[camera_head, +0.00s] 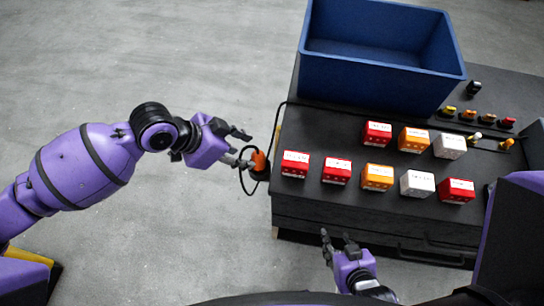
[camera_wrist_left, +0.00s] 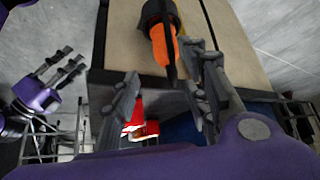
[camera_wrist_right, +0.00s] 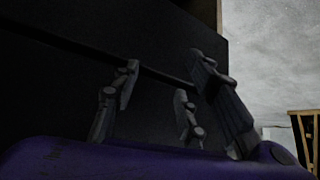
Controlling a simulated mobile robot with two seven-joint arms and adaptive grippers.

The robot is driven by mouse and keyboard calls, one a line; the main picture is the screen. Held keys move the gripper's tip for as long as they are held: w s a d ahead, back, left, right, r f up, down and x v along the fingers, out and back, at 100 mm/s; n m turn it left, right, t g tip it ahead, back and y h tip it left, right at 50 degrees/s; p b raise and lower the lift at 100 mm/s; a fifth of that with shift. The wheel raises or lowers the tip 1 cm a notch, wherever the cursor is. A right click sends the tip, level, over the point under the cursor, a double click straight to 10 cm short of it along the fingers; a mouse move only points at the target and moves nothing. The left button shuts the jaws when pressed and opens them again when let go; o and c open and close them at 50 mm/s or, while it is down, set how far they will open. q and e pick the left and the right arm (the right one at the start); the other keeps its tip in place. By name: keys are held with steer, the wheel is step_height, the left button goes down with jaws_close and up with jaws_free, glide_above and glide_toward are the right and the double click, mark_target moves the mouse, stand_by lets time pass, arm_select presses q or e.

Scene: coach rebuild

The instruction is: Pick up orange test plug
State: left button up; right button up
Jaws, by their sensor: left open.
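The orange test plug (camera_head: 260,161) sits at the left side of the dark workbench, with a black cable looping beside it. In the left wrist view the plug (camera_wrist_left: 163,47) is an orange body with a black collar, just beyond the fingers. My left gripper (camera_head: 240,147) is open beside the plug, its fingers close to it; I cannot tell whether they touch. It also shows in the left wrist view (camera_wrist_left: 165,90). My right gripper (camera_head: 338,240) is in front of the bench, fingers apart and empty. In the right wrist view (camera_wrist_right: 160,85) it faces the dark bench front.
A blue bin (camera_head: 380,75) stands at the back of the workbench (camera_head: 300,205). Several red, orange and white labelled blocks (camera_head: 377,177) stand in rows on top. Small coloured buttons and switches (camera_head: 468,114) are at the right. The grey floor at the left is clear.

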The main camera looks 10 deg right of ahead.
mark_target(255, 158)
arm_select(q)
steer(key=shift+a+x, duration=0.1)
steer(key=shift+x, duration=1.65)
steer(key=shift+a+x, duration=0.15)
steer(key=shift+x, duration=1.6)
steer(key=shift+w, duration=0.15)
jaws_close()
